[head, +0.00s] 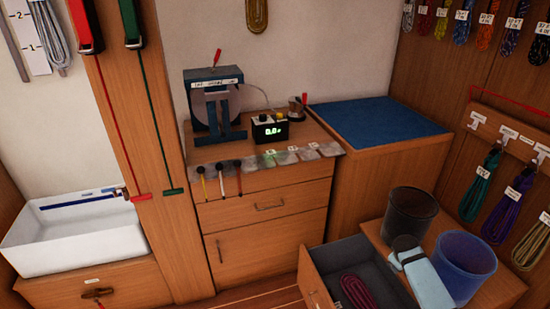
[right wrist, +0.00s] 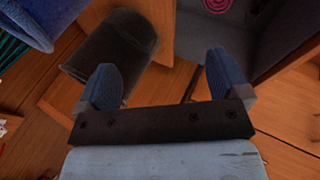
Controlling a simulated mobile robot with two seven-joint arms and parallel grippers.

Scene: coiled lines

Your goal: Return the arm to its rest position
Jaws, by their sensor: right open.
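My right gripper (right wrist: 162,72) is open, with its two blue fingers spread apart and nothing between them in the right wrist view. In the head view the pale blue end of my right arm (head: 426,280) stands between the open drawer and the bins at the lower right; its fingers are hard to make out there. My left arm and gripper are not in view.
A dark bin (head: 410,214) and a blue bin (head: 463,264) stand close beside my right arm. An open drawer (head: 318,284) holds a dark red coil (head: 357,292). Coiled lines hang on the right wall. The blue-topped cabinet (head: 377,122) is clear.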

